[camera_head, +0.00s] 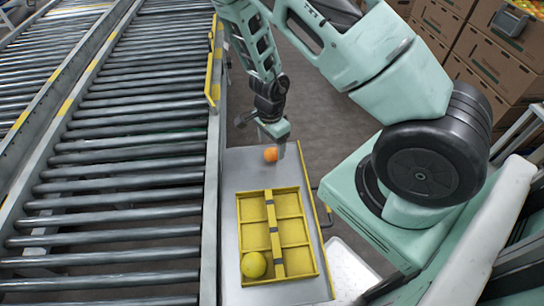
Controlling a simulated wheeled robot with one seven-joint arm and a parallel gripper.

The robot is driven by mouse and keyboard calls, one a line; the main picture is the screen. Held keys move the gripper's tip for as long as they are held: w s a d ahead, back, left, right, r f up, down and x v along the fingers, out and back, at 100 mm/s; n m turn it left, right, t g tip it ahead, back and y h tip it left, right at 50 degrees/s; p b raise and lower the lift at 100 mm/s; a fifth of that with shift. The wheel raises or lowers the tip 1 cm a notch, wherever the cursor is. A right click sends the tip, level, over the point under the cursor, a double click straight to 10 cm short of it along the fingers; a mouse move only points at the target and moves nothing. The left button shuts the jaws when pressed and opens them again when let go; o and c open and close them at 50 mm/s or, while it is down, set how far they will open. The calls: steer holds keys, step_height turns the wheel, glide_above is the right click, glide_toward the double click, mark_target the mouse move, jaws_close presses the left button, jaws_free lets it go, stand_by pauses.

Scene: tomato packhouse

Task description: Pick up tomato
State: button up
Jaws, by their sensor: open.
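An orange-red tomato (271,155) is at the far end of the grey metal side table (232,240). My gripper (274,140) points down right over the tomato, and its jaws are open. The near finger partly overlaps the tomato's edge from this view. I cannot tell whether the fingers touch it. A yellow-green round fruit (253,265) sits in the near left compartment of a yellow divided tray (299,191) on the same table.
A roller conveyor (120,170) runs along the left of the table, with a yellow rail (213,70) beyond. Stacked cardboard boxes (485,65) stand at the back right. The tray's other compartments look empty.

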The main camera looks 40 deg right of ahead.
mark_target(271, 150)
step_height(271, 150, down, 4)
steer(key=shift+a+r+b, duration=0.1)
steer(key=shift+r+b, duration=0.05)
steer(key=shift+b, duration=0.3)
steer(key=c, duration=0.8)
